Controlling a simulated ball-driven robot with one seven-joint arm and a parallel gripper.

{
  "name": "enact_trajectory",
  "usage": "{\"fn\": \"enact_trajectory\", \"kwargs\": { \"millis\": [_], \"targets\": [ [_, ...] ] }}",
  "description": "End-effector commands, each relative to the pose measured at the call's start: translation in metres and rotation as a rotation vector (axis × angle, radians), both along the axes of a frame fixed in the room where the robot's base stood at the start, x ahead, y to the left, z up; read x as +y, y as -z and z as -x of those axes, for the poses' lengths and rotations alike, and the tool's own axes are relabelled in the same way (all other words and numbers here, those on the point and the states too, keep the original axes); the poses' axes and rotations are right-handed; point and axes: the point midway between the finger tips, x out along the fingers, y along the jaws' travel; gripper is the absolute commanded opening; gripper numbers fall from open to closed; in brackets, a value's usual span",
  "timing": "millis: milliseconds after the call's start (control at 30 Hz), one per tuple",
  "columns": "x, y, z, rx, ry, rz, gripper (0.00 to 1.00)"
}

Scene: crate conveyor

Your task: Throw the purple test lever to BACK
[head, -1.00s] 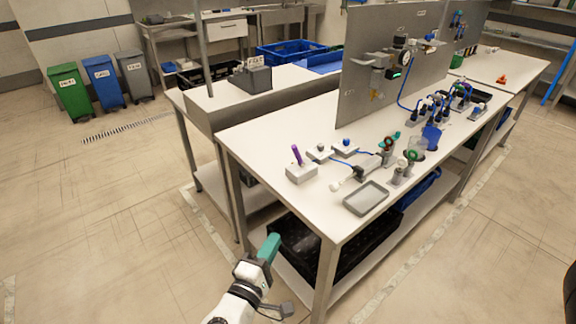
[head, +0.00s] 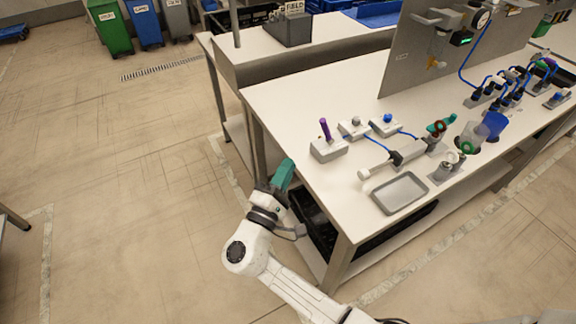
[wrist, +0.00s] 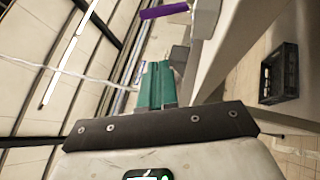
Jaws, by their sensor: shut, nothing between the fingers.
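The purple test lever (head: 325,129) stands up, slightly tilted, from a small light box (head: 329,150) near the left edge of the white bench top (head: 290,98). In the wrist view the purple lever (wrist: 164,11) shows at the top, beyond the fingers, with part of its box (wrist: 206,16) beside it. My gripper (head: 287,166) has teal fingers and is off the bench's near left edge, below and left of the lever and apart from it. In the wrist view my gripper's fingers (wrist: 157,76) lie together with nothing between them.
Two small button boxes (head: 354,127) (head: 385,124), a cylinder with a rod (head: 395,158) and a grey tray (head: 400,193) stand right of the lever. A grey upright panel (head: 415,60) rises behind. A black crate (head: 315,222) sits under the bench. Floor to the left is clear.

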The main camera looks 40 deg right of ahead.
Motion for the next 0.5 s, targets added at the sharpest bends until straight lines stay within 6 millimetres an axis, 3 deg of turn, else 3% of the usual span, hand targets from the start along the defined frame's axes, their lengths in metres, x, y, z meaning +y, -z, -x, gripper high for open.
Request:
{"fn": "enact_trajectory", "kwargs": {
  "millis": [333,500],
  "targets": [
    [-0.063,-0.025,-0.021,-0.002,0.005,0.0,0.0],
    [-0.082,-0.033,-0.01,0.0,0.004,-0.001,0.0]
  ]
}}
